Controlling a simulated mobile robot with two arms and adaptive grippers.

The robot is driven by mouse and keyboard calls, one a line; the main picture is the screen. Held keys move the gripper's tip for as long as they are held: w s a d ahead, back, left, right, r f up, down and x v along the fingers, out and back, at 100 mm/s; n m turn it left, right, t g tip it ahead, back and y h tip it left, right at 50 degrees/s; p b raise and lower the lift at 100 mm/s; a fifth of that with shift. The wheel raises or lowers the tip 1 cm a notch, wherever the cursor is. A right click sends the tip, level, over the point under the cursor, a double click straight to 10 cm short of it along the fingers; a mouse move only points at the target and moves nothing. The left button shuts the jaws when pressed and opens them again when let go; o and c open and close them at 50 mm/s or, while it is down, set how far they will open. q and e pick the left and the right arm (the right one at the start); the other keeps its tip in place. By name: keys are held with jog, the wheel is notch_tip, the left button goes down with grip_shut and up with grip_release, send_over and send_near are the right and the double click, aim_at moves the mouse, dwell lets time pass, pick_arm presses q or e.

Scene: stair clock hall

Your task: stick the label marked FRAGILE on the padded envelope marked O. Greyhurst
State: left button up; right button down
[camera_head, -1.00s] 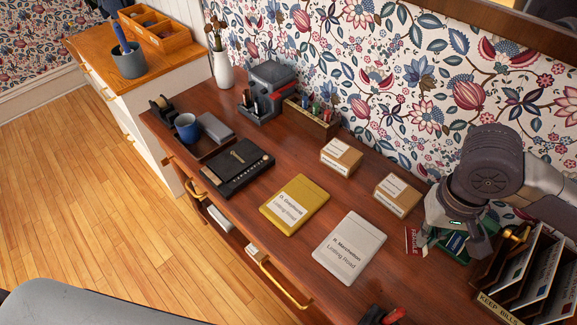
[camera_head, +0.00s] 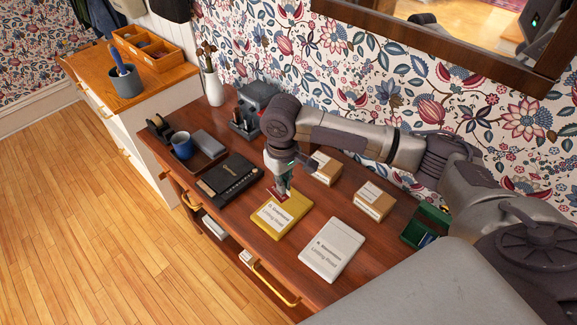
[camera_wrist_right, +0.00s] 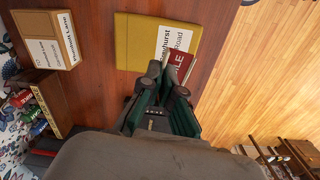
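The yellow padded envelope marked O. Greyhurst (camera_head: 270,226) lies flat on the desk. It also shows in the right wrist view (camera_wrist_right: 135,45), where its white address panel is partly covered. My right gripper (camera_head: 284,186) is over the envelope's upper edge, pointing down. In the right wrist view its fingertips (camera_wrist_right: 165,78) are shut on the red FRAGILE label (camera_wrist_right: 179,62), which also shows in the head view (camera_head: 276,194). The label overlaps the envelope in both views; I cannot tell whether it touches it. My left gripper is not in view.
A white envelope (camera_head: 331,250) lies to the right, and two small boxes (camera_head: 323,168) (camera_head: 371,202) stand behind. A green box (camera_head: 424,228) stands at the right. Bare wood (camera_head: 297,248) shows between the envelopes.

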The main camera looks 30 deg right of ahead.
aim_at(293, 199)
jog(key=shift+n, duration=0.8)
jog(key=w+d+f, duration=0.1)
jog(key=w+d+f+p, duration=0.1)
jog(key=d, duration=0.1)
jog(key=d+f+p, duration=0.1)
jog(key=shift+w+d+f, duration=0.25)
jog(key=shift+w+f, duration=0.05)
jog(key=shift+w, duration=0.1)
jog(key=shift+f, duration=0.15)
notch_tip(293, 199, down, 5)
jog(key=b, duration=0.6)
jog(key=shift+f, duration=0.1)
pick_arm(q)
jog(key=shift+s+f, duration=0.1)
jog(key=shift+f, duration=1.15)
pick_arm(e)
jog(key=shift+f, duration=0.6)
jog(key=c, duration=0.8)
grip_release()
jog(key=shift+o, duration=0.2)
